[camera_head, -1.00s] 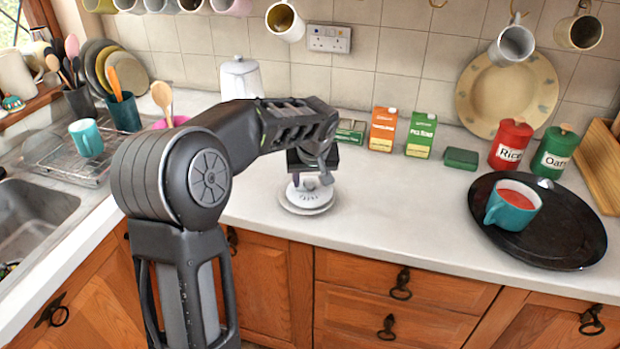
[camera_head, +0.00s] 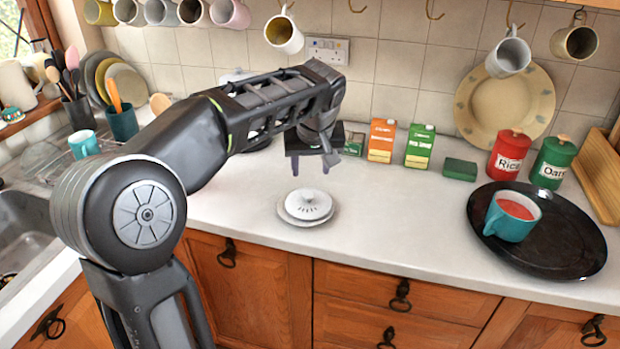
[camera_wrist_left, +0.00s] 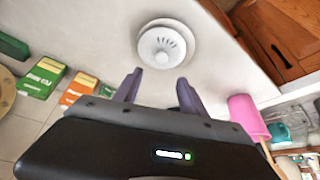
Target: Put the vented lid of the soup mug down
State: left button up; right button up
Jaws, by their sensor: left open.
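The white vented lid (camera_head: 308,204) lies on a small white saucer (camera_head: 291,219) on the counter, in front of my left gripper. Its dark vent slots face up. The lid also shows in the left wrist view (camera_wrist_left: 162,46), beyond the fingertips. My left gripper (camera_head: 312,168) is open and empty, above and apart from the lid. Its two purple fingers (camera_wrist_left: 158,85) are spread in the left wrist view. The teal soup mug (camera_head: 511,217) holds red soup and stands uncovered on a round black tray (camera_head: 566,250) at the right. My right gripper is not in view.
Orange (camera_head: 381,140) and green (camera_head: 420,146) cartons, a green block (camera_head: 460,169) and red (camera_head: 509,155) and green (camera_head: 553,158) canisters stand along the back. Mugs hang above. The counter between the saucer and tray is clear.

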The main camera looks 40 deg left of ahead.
pick_arm(q)
jog(key=shift+s+d+r, duration=0.2)
jog(key=shift+s+r, duration=0.05)
jog(key=shift+r, duration=0.4)
dwell(0.4)
